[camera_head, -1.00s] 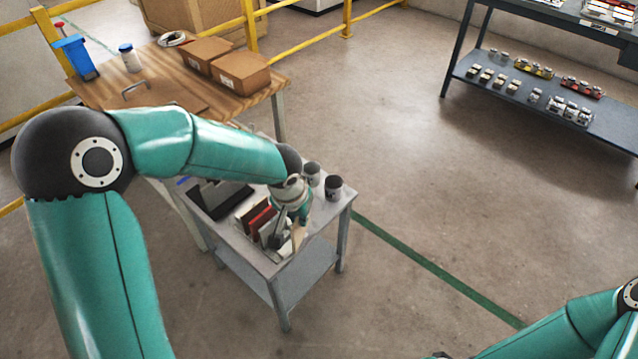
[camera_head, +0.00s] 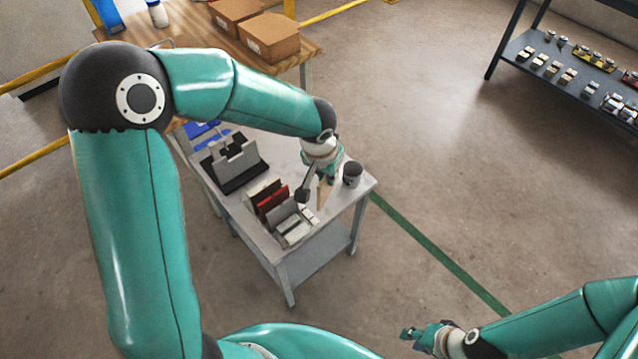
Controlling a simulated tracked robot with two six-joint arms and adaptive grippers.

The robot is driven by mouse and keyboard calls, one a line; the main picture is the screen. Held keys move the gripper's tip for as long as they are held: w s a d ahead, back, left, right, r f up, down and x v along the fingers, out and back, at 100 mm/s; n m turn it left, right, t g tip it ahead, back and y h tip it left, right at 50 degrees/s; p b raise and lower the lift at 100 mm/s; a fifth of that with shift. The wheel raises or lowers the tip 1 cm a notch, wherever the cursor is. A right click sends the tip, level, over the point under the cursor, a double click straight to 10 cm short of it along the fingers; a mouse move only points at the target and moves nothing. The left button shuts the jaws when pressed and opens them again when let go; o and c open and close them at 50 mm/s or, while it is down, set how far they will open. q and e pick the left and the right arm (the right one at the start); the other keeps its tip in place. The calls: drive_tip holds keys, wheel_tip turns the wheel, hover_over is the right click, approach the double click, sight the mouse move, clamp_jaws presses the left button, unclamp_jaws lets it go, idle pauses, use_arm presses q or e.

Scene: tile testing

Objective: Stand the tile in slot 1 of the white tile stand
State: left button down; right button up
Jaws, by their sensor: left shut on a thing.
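My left gripper (camera_head: 327,178) is over the right part of the small grey table and is shut on a thin tan tile (camera_head: 324,196), which hangs edge-on below the fingers. To its left a pale rack (camera_head: 294,232) holds several upright tiles, among them a red tile (camera_head: 273,200) and a grey tile (camera_head: 284,212). A pale grey upright piece (camera_head: 236,162) stands on a black base at the back left. I cannot tell slot numbers. My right gripper (camera_head: 412,333) is low at the bottom, away from the table; its fingers are too small to read.
A dark grey cup (camera_head: 352,174) stands close to the right of the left gripper. Blue items (camera_head: 201,130) lie at the back of the small table (camera_head: 338,209). A wooden table (camera_head: 187,28) with cardboard boxes (camera_head: 268,36) is behind.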

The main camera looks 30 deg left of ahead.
use_arm(q)
drive_tip(key=w+a+f+m+h+b, duration=0.1)
drive_tip(key=a+f+m+b, duration=0.1)
drive_tip(key=f+b, duration=0.3)
drive_tip(key=w+a+f+m+b, duration=0.2)
drive_tip(key=f+b, duration=0.2)
drive_tip(key=f, duration=0.2)
drive_tip(key=shift+s+a+f+b, duration=0.25)
drive_tip(key=shift+s+a, duration=0.35)
drive_tip(key=shift+s, duration=0.8)
drive_tip(key=shift+s+a+f+b, duration=0.1)
drive_tip(key=shift+s+a+b, duration=0.35)
drive_tip(key=shift+s, duration=1)
drive_tip(key=shift+s+a+f+b, duration=0.15)
drive_tip(key=shift+s+a, duration=0.55)
drive_tip(key=shift+s, duration=0.7)
drive_tip(key=shift+s, duration=0.15)
drive_tip(key=shift+s+a, duration=0.15)
drive_tip(key=shift+s, duration=0.1)
drive_tip(key=shift+f, duration=0.2)
drive_tip(key=shift+f+b, duration=1.35)
drive_tip(key=shift+b, duration=0.2)
